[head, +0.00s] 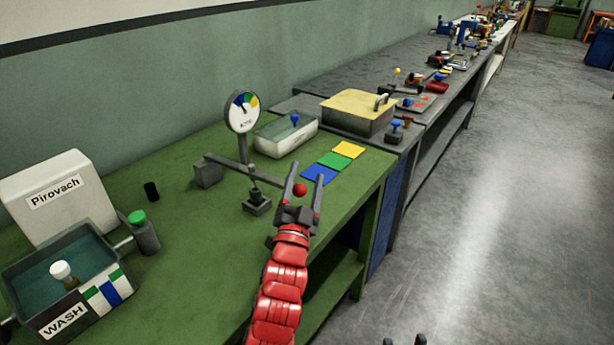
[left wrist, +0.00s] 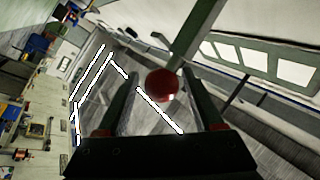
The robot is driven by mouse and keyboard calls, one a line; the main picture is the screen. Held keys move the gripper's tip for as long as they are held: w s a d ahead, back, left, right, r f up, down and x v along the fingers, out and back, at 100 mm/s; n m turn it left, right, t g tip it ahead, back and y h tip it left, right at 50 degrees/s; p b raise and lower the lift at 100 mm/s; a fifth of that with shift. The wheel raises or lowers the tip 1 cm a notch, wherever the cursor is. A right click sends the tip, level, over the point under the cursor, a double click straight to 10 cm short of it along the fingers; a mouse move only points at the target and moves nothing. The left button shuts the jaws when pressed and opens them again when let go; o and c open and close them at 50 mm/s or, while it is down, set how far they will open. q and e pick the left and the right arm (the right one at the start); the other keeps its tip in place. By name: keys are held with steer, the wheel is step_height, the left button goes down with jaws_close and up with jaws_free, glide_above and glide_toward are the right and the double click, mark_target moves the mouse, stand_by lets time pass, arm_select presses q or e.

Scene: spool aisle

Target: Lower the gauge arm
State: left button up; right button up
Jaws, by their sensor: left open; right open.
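The gauge arm (head: 230,167) is a grey bar running from a grey block (head: 208,174) on the green bench toward a red ball knob (head: 299,190). A round dial (head: 242,112) with coloured sectors stands behind it on a post. My left gripper (head: 304,170) is open, with the red ball between its fingers. In the left wrist view, the red ball (left wrist: 162,85) sits between the spread fingers, with gaps on both sides, and the bar (left wrist: 199,36) rises behind it. My right gripper (head: 405,341) is open and empty at the bottom edge, only its fingertips showing.
A small dark stand (head: 257,202) is close to the bar, left of my gripper. Blue, green and yellow squares (head: 333,163) lie behind. A WASH tub (head: 70,270) and green-capped bottle (head: 145,232) stand at left. The floor (head: 500,200) at right is clear.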

mark_target(303, 194)
arm_select(q)
steer(key=v, duration=0.3)
steer(key=shift+f, duration=0.2)
steer(key=s+a+p, duration=0.1)
steer(key=s+a, duration=0.2)
steer(key=s, duration=0.9)
steer(key=shift+s+p, duration=0.3)
steer(key=shift+s, duration=0.1)
